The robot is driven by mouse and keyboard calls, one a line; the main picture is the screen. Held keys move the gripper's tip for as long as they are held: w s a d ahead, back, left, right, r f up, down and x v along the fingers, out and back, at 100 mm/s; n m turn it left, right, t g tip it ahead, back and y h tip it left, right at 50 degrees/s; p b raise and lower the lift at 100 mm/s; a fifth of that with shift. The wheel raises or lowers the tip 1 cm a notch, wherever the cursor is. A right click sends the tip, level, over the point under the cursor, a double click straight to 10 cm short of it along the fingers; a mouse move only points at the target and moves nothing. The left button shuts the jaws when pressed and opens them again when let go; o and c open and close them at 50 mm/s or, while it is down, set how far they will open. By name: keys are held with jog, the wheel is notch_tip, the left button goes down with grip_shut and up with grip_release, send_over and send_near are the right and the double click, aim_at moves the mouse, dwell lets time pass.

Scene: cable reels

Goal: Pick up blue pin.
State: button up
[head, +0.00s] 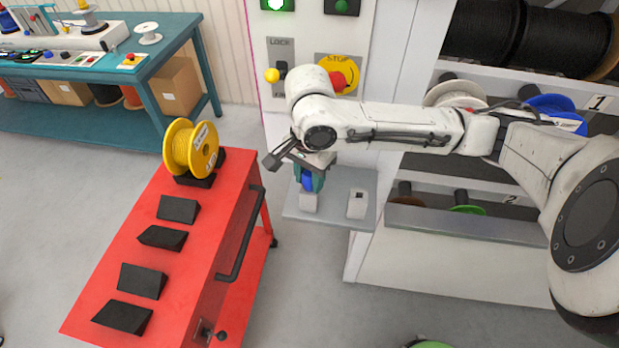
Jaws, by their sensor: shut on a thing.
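My gripper (312,183) hangs from the wrist at the end of my white arm, over the grey shelf on the front of the white cabinet. It is shut on a blue piece, which I take to be the blue pin (308,182). The pin shows between the teal fingers and is partly hidden by them. A white block (308,203) on the shelf is directly below the pin. I cannot tell whether the pin touches or still sits in that block.
A second white slotted block (357,205) stands to the right on the grey shelf (334,214). A red cart (190,245) with a yellow reel (190,148) and black wedges is left. A red stop button (337,82) is behind the arm. Reel racks (470,225) are right.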

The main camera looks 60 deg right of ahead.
jog(key=shift+r, duration=0.1)
jog(key=shift+r, duration=4.9)
